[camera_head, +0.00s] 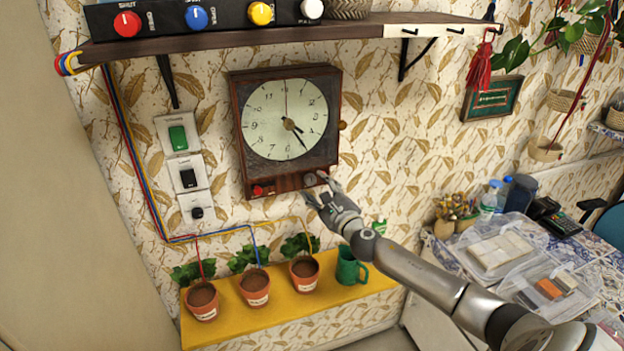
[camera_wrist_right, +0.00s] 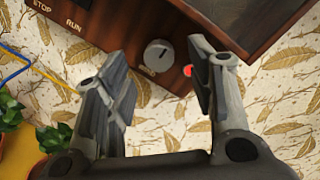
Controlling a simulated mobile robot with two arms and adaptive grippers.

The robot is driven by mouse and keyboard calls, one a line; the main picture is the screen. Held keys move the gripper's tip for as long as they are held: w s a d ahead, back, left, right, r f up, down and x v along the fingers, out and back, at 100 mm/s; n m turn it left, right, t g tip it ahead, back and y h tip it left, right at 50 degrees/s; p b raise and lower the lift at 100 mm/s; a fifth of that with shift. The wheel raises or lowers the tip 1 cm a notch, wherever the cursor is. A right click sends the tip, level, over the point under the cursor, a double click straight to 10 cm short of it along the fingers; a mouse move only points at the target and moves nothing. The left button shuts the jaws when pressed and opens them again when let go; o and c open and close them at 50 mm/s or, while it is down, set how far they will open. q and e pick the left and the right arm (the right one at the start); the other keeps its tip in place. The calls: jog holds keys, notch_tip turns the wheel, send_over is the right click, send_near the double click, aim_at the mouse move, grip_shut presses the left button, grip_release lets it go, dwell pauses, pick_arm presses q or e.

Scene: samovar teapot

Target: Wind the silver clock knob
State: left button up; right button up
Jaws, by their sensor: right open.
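The wall clock (camera_head: 285,128) has a dark wooden case and a pale round dial, and hangs under the shelf. Its silver knob (camera_head: 310,179) is a small round disc at the lower right of the case. In the right wrist view the silver knob (camera_wrist_right: 158,55) shows a dark mark on its face and lies between the fingers in the picture. My right gripper (camera_head: 316,186) is open in front of the case's lower right corner. It also shows in the wrist view (camera_wrist_right: 160,80), with nothing held. I cannot tell whether a finger touches the knob. My left gripper is not in view.
A red control (camera_head: 257,190) sits at the case's lower left. A small red spot (camera_wrist_right: 188,70) shows beside the silver knob. The shelf (camera_head: 250,34) with coloured buttons is above. A yellow ledge (camera_head: 230,324) below bears potted plants and a green mug (camera_head: 348,268).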

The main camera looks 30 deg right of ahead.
aim_at(312, 182)
jog(key=shift+w+d, duration=0.2)
jog(key=shift+w, duration=1.8)
jog(key=shift+c, duration=0.4)
jog(key=c, duration=0.9)
